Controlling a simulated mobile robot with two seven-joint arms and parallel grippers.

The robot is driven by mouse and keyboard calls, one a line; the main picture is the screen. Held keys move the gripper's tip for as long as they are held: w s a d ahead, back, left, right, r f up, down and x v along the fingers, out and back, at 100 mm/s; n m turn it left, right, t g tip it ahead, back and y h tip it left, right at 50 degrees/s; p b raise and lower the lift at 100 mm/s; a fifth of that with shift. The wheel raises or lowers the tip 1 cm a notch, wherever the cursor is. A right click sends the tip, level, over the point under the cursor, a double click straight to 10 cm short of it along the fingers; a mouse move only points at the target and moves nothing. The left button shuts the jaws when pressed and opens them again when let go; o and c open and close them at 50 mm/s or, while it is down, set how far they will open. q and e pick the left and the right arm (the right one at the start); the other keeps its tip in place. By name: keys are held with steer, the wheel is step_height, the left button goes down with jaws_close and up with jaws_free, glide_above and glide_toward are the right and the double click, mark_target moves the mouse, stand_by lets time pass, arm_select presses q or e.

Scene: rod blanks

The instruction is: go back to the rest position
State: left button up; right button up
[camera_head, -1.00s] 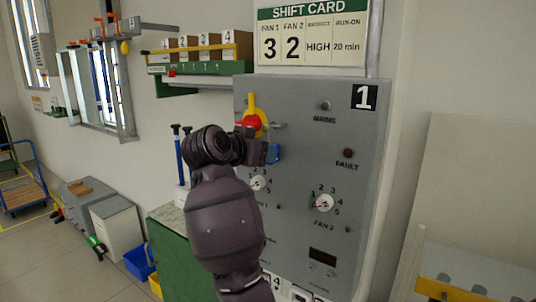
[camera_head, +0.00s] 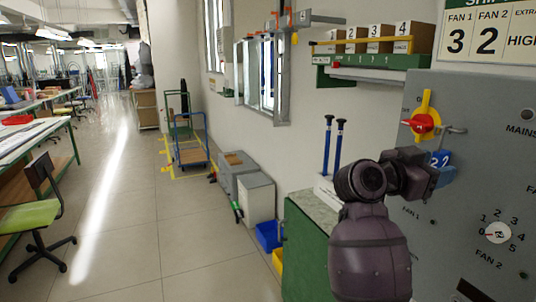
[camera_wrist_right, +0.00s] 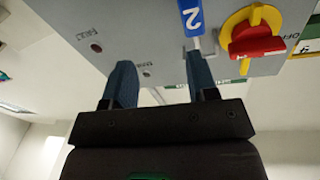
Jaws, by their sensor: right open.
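My right gripper (camera_head: 432,178) is in front of the grey control panel (camera_head: 465,110), just below the red and yellow rotary switch (camera_head: 424,122). In the right wrist view the two blue-grey fingers of the gripper (camera_wrist_right: 160,72) stand apart with nothing between them. A blue tag marked 2 (camera_wrist_right: 192,16) hangs beyond the tip of the right-hand finger, beside the switch (camera_wrist_right: 252,38). I cannot tell whether finger and tag touch. The tag is partly behind the gripper in the head view. My left gripper is not in view.
A green cabinet (camera_head: 300,235) stands left of my right arm, with two blue-handled tools (camera_head: 333,145) above it. A shelf (camera_head: 375,75) with numbered boxes is on the wall. Grey bins (camera_head: 247,190) and a cart (camera_head: 190,150) line the wall. The left floor is open, with a green chair (camera_head: 30,215).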

steer(key=s+a+f+n+t+y, duration=0.3)
steer(key=f+n+t+y, duration=0.6)
steer(key=f, duration=0.4)
steer(key=s+a+f+n+t+y, duration=0.25)
steer(key=f+n+t+y, duration=0.45)
steer(key=f+n+t, duration=0.5)
steer(key=s+f+m+g+y, duration=0.1)
steer(key=s+f+g, duration=0.6)
steer(key=f, duration=0.5)
steer(key=s+f+m+g+b, duration=0.1)
steer(key=s+f+g, duration=0.5)
steer(key=s+f, duration=0.5)
step_height(320, 180, down, 2)
steer(key=shift+s+d+f+m+g+y, duration=0.1)
steer(key=shift+s+d+m+g+y, duration=0.05)
steer(key=shift+d+m+g+y, duration=0.3)
